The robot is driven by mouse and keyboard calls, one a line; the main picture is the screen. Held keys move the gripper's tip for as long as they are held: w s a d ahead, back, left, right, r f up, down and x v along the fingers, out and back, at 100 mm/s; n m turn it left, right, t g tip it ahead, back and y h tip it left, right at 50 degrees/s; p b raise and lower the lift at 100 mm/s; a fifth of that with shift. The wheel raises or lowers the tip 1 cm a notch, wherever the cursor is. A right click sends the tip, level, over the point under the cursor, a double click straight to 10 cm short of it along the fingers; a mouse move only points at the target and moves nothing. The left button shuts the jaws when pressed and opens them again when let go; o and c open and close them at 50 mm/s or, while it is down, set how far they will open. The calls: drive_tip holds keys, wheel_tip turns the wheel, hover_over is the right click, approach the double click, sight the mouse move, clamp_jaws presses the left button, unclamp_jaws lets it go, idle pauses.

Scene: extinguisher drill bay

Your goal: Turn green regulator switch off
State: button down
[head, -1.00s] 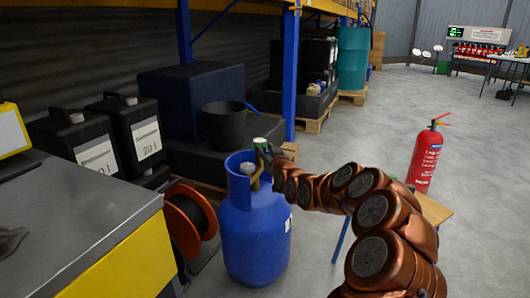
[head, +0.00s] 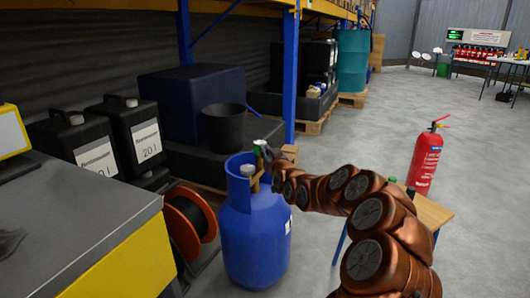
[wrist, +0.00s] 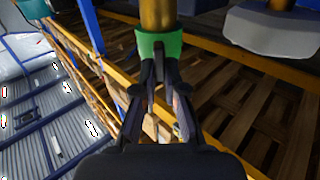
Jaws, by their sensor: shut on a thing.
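The green regulator switch (wrist: 158,44) is a green collar at the end of a brass-coloured stem (wrist: 157,14) in the wrist view. My gripper (wrist: 159,68) has its fingertips closed on the green switch. The cylinder stands upright on the floor. The switch's off marking cannot be made out.
A cable reel (head: 188,222) stands left of the cylinder, beside a grey-topped yellow bench (head: 85,215). A small wooden table (head: 432,212) is to the right, with a red extinguisher (head: 425,162) behind it. Black canisters (head: 133,132) stand at left. The floor at right is open.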

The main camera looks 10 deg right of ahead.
drive_tip(key=shift+m+p, duration=0.3)
drive_tip(key=m+p, duration=0.2)
drive_tip(key=m, duration=0.3)
drive_tip(key=d+f+m+p, duration=0.1)
drive_tip(key=m+p, duration=0.2)
drive_tip(key=m, duration=0.3)
drive_tip(key=m+p, duration=0.2)
drive_tip(key=m, duration=0.4)
drive_tip(key=shift+w+d+f, duration=0.1)
drive_tip(key=shift+d+f, duration=0.05)
drive_tip(key=shift+f, duration=0.05)
drive_tip(key=shift+m, duration=0.3)
idle(0.4)
drive_tip(key=c, duration=1.2)
unclamp_jaws()
drive_tip(key=shift+c, duration=0.2)
